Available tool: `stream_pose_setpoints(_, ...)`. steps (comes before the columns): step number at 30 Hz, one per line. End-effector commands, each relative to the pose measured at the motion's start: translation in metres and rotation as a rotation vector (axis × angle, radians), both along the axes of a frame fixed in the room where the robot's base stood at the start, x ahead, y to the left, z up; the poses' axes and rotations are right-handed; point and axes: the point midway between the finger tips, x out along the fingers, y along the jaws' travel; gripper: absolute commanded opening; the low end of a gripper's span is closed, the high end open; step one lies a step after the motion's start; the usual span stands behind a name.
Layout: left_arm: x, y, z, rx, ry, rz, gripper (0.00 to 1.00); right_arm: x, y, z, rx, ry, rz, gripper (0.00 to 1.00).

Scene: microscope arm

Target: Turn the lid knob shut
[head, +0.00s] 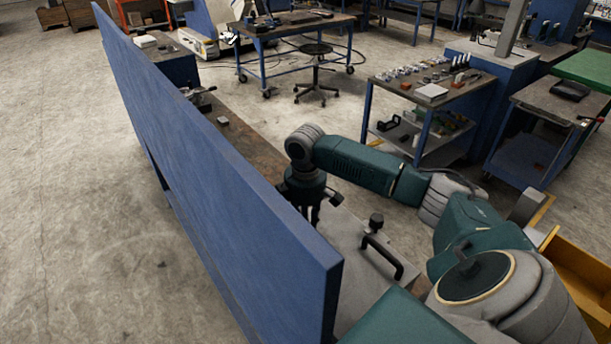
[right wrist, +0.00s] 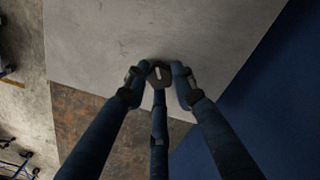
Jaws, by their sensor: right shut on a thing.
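The grey lid (head: 350,238) lies flat beside the blue panel. It carries a black bar handle (head: 384,256) and an upright dark knob (head: 376,221) near the handle. My right gripper (head: 316,214) points down over the lid's far end, close to the panel. In the right wrist view its fingers (right wrist: 158,76) are closed around a small dark lid knob (right wrist: 160,78) with a notch, against the grey lid surface (right wrist: 110,40). The fingers hide part of this knob. My left gripper is in neither view.
A tall blue panel (head: 220,160) runs along the left, right beside my gripper. A rusty brown bench top (head: 240,137) extends beyond the lid. A yellow drawer unit (head: 585,262) stands at the right. A cart with small parts (head: 432,90) stands behind my arm.

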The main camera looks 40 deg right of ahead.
Motion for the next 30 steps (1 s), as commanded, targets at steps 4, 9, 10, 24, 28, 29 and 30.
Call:
stream_pose_setpoints(4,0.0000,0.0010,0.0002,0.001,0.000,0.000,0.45,0.0013,-0.0007,0.0016,-0.001,-0.004,0.139,0.00)
stream_pose_setpoints(9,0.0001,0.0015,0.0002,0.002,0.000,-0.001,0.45,0.0013,-0.0007,0.0017,-0.001,-0.004,0.300,0.00)
stream_pose_setpoints(10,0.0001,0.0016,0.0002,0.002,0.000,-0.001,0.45,0.0013,-0.0007,0.0017,-0.001,-0.004,0.329,0.00)
stream_pose_setpoints(24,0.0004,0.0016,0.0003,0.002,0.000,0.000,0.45,0.0017,-0.0005,0.0021,-0.001,-0.005,0.744,0.00)
stream_pose_setpoints(28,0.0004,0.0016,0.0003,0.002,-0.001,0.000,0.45,0.0018,-0.0003,0.0022,-0.001,-0.007,0.829,0.00)
stream_pose_setpoints(29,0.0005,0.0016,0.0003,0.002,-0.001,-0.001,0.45,0.0018,-0.0003,0.0023,-0.001,-0.007,0.846,0.00)
stream_pose_setpoints(30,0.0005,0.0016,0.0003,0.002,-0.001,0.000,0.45,0.0019,-0.0004,0.0023,-0.001,-0.007,0.866,0.00)
